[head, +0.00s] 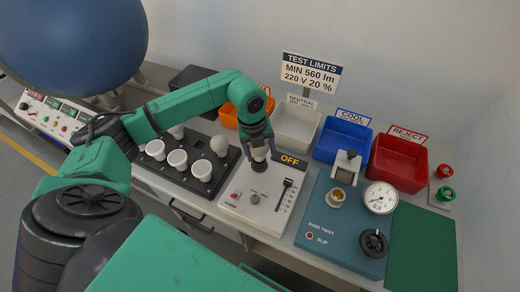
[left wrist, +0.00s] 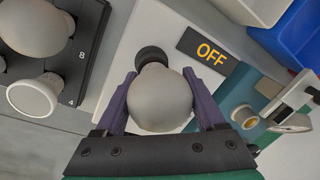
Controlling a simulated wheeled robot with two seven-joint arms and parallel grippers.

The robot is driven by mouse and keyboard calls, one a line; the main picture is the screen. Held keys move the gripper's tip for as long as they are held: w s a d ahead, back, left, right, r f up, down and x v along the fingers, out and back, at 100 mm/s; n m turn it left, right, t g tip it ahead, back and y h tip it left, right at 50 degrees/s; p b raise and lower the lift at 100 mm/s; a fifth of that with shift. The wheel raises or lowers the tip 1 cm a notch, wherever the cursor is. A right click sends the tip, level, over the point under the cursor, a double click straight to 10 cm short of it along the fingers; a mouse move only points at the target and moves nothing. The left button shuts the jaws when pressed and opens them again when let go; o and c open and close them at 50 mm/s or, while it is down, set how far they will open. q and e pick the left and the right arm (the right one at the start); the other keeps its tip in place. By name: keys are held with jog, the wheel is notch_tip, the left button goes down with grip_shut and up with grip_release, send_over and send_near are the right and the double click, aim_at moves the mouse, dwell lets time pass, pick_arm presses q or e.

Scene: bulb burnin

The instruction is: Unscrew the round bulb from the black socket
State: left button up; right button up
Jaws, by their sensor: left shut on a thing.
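The round bulb (left wrist: 160,98) is a pale frosted globe held between the purple fingers of my left gripper (left wrist: 163,105). The black socket (left wrist: 151,58) shows just beyond the globe on the white OFF panel. The globe hides the bulb's base, so I cannot tell how far it sits in the socket. In the head view my left gripper (head: 259,155) points down over the panel (head: 240,205), shut on the bulb, with little of the bulb showing. My right gripper is not in view.
A black numbered tray (head: 205,185) with several bulbs stands left of the panel. Orange, white, blue (head: 342,140) and red (head: 398,163) bins line the back. A teal base-twist tester (head: 335,225) with a dial stands to the right. A large dark blue sphere (head: 70,40) is at upper left.

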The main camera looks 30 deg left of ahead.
pick_arm(q)
jog(key=n, duration=0.4)
jog(key=shift+d+p, duration=0.1)
jog(key=shift+p, duration=0.25)
jog(key=n+y, duration=0.1)
jog(key=n, duration=0.4)
jog(key=shift+p, duration=0.3)
jog(key=n, duration=0.4)
jog(key=shift+p, duration=0.3)
jog(key=n, duration=0.2)
jog(key=shift+a+n+y, duration=0.2)
jog(key=shift+n+y, duration=0.2)
jog(key=o, duration=1.2)
jog(key=shift+o, duration=0.2)
jog(key=shift+d, duration=0.15)
